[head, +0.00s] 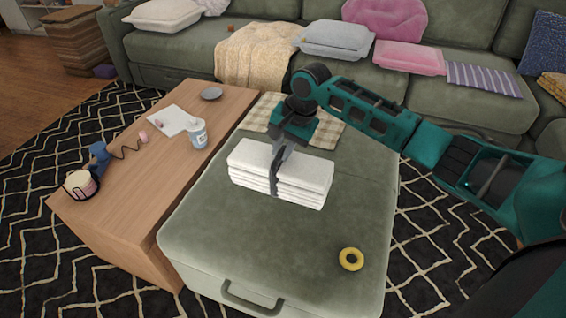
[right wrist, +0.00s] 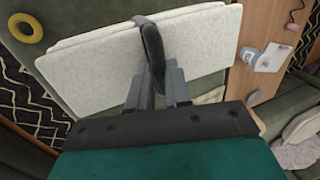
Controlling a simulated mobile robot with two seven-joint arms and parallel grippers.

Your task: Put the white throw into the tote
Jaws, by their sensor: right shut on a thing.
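The white throw (head: 305,180) is a neatly folded, layered stack at the middle of the green ottoman (head: 215,235). It also fills the upper part of the right wrist view (right wrist: 95,65). My right gripper (head: 276,178) reaches down from above and is shut on the throw, with one dark finger across its front face; the other finger is mostly hidden. Whether the throw touches the ottoman or is slightly raised, I cannot tell. A brown woven bin (head: 75,42) stands on the floor at the back left and may be the tote; its inside is not clear. My left gripper is not in view.
A yellow ring (head: 351,259) lies near the ottoman's front right. A checked cloth (head: 262,113) lies at its back. The green sofa (head: 455,100) with cushions lines the back.

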